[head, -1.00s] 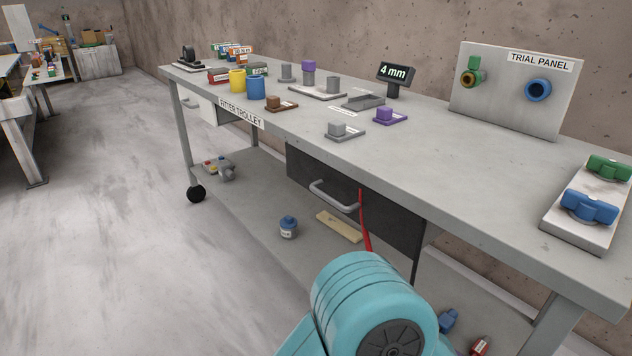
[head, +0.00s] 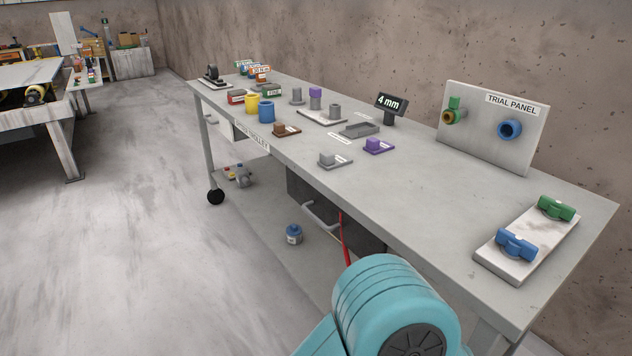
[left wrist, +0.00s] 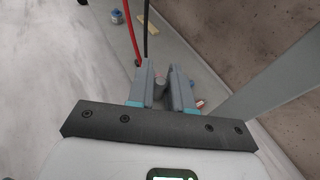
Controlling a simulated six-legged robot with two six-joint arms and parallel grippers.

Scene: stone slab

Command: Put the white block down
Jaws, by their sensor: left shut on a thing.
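In the left wrist view my left gripper (left wrist: 163,90) is shut on a small grey piece (left wrist: 159,89) with a rounded notch. The piece sits between the two fingers and is mostly hidden by them. I cannot tell whether it is the white block; it looks grey in this light. The gripper is above the floor beside the trolley's lower shelf, not over the top. The left gripper does not show in the head view. I see no loose white block on the trolley top (head: 420,205). My right gripper is in neither view.
The trolley top holds a yellow cup (head: 252,104), a blue cup (head: 266,112), a grey block on a plate (head: 328,159), a purple block (head: 374,145), a trial panel (head: 491,127) and a valve plate (head: 518,262). The front middle and right of the top have free room.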

